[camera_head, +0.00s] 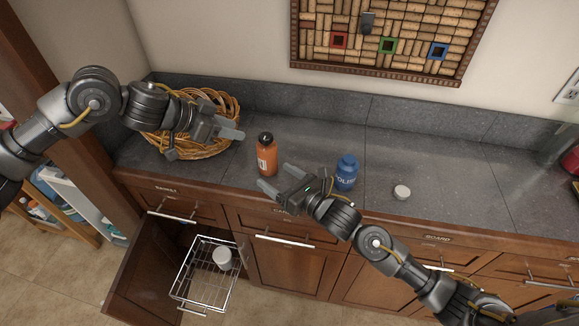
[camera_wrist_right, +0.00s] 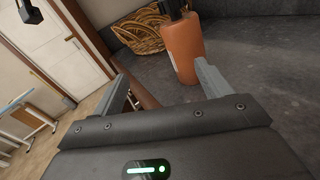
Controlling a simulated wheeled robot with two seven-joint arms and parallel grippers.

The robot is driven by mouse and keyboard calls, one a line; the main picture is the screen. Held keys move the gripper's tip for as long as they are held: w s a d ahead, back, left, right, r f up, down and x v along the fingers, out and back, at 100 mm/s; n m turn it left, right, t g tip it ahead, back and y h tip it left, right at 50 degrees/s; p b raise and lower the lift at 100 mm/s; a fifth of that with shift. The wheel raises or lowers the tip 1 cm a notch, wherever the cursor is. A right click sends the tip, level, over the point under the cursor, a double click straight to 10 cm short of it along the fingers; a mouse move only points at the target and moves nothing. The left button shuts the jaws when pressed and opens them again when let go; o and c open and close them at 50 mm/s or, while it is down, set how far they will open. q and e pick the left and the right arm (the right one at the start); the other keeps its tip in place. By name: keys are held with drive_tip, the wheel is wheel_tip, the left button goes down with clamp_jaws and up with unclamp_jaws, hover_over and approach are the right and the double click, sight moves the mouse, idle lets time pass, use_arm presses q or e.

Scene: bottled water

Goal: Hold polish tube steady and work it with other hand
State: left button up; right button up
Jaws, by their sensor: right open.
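The blue bottle lettered as polish (camera_head: 347,172) stands upright on the counter, just behind my right gripper's wrist, which hides some of its lower part. An orange bottle with a black cap (camera_head: 266,155) stands upright to its left. My right gripper (camera_head: 277,178) is open and empty near the counter's front edge, its fingers pointing left just in front of the orange bottle. In the right wrist view the orange bottle (camera_wrist_right: 184,48) is beyond the right-hand finger, not between the fingers. My left gripper (camera_head: 205,144) is open and empty above the wicker basket, left of the bottles.
The wicker basket (camera_head: 232,105) sits at the counter's left. A small white round item (camera_head: 402,192) lies right of the blue bottle. Below, an open cabinet has a pulled-out wire rack (camera_head: 190,285) with a white item (camera_head: 222,258). The counter's back right is clear.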

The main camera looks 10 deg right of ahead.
sight(263, 147)
drive_tip(key=w+d, duration=0.1)
drive_tip(key=w+d+r+n+t, duration=0.1)
drive_tip(key=shift+w+d+r+h, duration=0.1)
drive_tip(key=shift+w+d+h, duration=0.15)
drive_tip(key=shift+d+h, duration=0.1)
drive_tip(key=shift+w+a, duration=0.25)
drive_tip(key=shift+w, duration=0.15)
drive_tip(key=x, duration=1)
drive_tip(key=shift+s, duration=0.1)
drive_tip(key=c, duration=1.1)
drive_tip(key=shift+o, duration=1.4)
drive_tip(key=shift+c, duration=0.9)
